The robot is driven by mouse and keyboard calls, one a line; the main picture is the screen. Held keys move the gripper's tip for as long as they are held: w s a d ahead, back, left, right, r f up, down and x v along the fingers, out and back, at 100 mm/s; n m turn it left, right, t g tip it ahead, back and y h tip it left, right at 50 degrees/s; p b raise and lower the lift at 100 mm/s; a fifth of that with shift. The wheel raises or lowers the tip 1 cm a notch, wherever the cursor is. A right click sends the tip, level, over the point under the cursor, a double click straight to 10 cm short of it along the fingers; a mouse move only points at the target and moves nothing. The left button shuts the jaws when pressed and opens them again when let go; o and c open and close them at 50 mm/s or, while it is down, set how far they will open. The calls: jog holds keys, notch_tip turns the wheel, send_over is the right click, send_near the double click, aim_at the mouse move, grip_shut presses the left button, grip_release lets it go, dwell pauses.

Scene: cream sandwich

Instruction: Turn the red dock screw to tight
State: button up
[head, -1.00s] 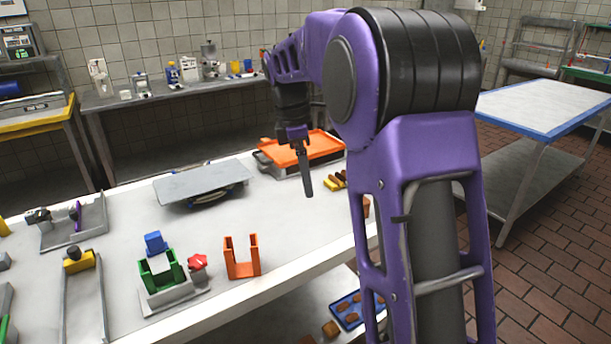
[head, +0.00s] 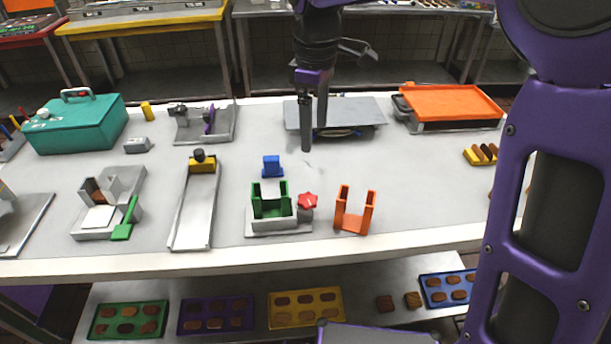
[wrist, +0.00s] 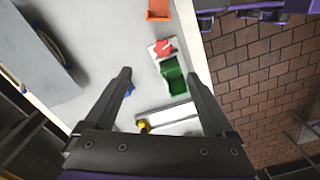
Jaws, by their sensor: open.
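The red dock screw (head: 307,201) is a star-shaped red knob on a grey post at the right side of the dock base (head: 262,231). A green U-shaped cradle (head: 271,206) stands on that base. My gripper (head: 313,138) hangs above the table, behind the dock, open and empty, with its fingers pointing down. In the wrist view, the red screw (wrist: 164,47) shows beyond the fingertips, beside the green cradle (wrist: 173,76), and my open gripper (wrist: 160,75) spans the lower middle. The screw is apart from the fingers. Its tightness cannot be told.
An orange U-shaped holder (head: 355,212) stands close to the right of the screw. A blue block (head: 272,167) sits behind the cradle. A grey plate (head: 358,112) lies at the back, and a long tray (head: 195,215) lies left. The table front is clear.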

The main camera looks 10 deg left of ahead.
jog(key=a, duration=0.1)
jog(key=b, duration=0.2)
send_near(308, 199)
notch_tip(308, 199, down, 8)
jog(key=shift+a+r, duration=0.1)
